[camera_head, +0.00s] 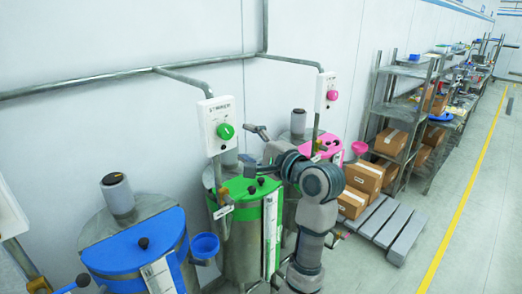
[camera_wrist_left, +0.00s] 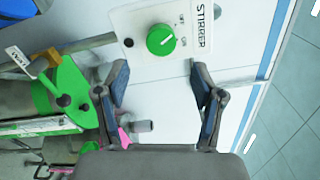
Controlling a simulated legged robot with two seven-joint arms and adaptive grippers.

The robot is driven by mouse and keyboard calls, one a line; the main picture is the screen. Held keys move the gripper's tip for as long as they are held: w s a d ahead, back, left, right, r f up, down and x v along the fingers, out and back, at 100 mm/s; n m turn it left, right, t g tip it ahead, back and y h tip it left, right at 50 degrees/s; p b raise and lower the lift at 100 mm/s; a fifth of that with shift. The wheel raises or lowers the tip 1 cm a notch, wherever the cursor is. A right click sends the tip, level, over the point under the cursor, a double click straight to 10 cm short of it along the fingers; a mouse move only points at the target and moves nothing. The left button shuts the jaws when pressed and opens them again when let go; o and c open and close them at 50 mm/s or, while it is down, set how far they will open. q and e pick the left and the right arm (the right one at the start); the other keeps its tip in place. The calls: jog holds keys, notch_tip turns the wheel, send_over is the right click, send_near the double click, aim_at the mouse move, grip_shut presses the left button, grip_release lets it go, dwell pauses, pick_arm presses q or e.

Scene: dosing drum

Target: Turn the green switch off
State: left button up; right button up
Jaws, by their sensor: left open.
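The green switch (camera_head: 226,131) is a round knob on a white box labelled STIRRER (camera_head: 217,124), fixed to the wall above the green-lidded drum (camera_head: 245,190). In the left wrist view the green switch (camera_wrist_left: 161,40) sits just beyond the fingertips, near the top middle. Its white mark slants up and right; small position labels stand beside it. My left gripper (camera_head: 249,144) is to the right of the switch box in the head view. In the wrist view its two fingers (camera_wrist_left: 160,80) are spread apart, with nothing between them, clear of the knob. My right gripper is not seen.
A blue-lidded drum (camera_head: 135,250) stands at left. A pink switch (camera_head: 332,95) is on another wall box to the right. Pipes (camera_head: 110,75) run along the wall. Cardboard boxes (camera_head: 363,177), a pallet (camera_head: 395,225) and shelves stand at right. Floor beyond is free.

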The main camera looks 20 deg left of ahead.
pick_arm(q)
jog(key=v, duration=0.5)
jog(key=shift+d, duration=0.1)
jog(key=shift+f, duration=0.1)
